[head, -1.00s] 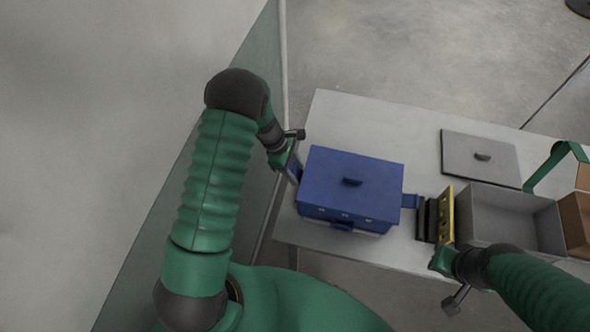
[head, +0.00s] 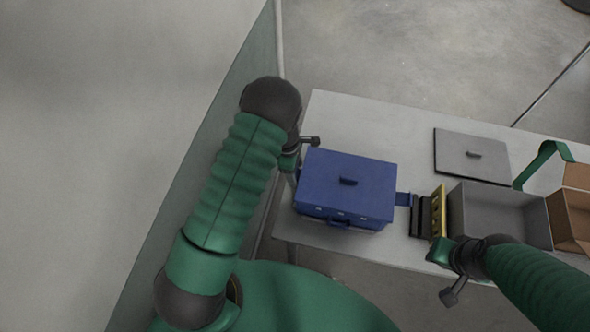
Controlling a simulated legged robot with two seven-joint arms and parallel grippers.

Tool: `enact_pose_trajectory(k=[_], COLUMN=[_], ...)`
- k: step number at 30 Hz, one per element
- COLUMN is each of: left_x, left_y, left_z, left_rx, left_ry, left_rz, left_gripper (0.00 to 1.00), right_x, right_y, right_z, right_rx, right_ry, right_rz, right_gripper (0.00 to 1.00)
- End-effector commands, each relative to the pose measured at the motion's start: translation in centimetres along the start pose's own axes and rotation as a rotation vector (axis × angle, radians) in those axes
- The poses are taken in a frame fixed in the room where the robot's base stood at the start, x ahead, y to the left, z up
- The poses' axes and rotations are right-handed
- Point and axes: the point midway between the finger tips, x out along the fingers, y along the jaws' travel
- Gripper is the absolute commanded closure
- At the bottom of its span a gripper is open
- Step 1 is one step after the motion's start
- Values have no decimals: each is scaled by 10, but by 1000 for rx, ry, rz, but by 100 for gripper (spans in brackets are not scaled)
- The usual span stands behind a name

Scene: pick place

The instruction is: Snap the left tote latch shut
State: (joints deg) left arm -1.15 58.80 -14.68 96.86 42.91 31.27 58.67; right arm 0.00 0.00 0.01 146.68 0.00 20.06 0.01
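A blue tote (head: 347,186) with a closed lid and a dark handle on top stands on the left part of the table.
Black items and a yellow holed piece (head: 438,213) stand right of the tote. A grey open bin (head: 498,212), a grey lid (head: 472,156) and a cardboard box (head: 572,207) are further right. The table (head: 375,122) is bare behind the tote. A wall rises at left.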

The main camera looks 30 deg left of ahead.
Motion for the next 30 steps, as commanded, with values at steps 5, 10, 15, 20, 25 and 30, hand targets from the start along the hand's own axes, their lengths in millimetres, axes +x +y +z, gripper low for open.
enact_pose_trajectory(k=[5, 10, 15, 20, 25, 30], left_x=[0, 0, -20, -64, -114, -151], left_y=[0, 0, 1, 2, 2, 2], left_z=[0, 0, 0, 1, 0, 0], left_rx=[0, 1, 2, 1, 3, 1], left_ry=[0, -1, 0, -2, -1, -1], left_rz=[-1, -1, 3, 4, 4, 0], left_gripper=[28, 28, 28, 28, 28, 28], right_x=[0, 0, 3, 7, 10, 12], right_y=[0, 0, 0, 0, 0, 0], right_z=[0, 0, 1, 2, 2, 3], right_rx=[0, 0, 0, 0, 0, 0], right_ry=[0, 0, 0, 0, 0, 0], right_rz=[0, 0, 0, 0, 0, 0], right_gripper=[77, 77, 77, 77, 77, 77])
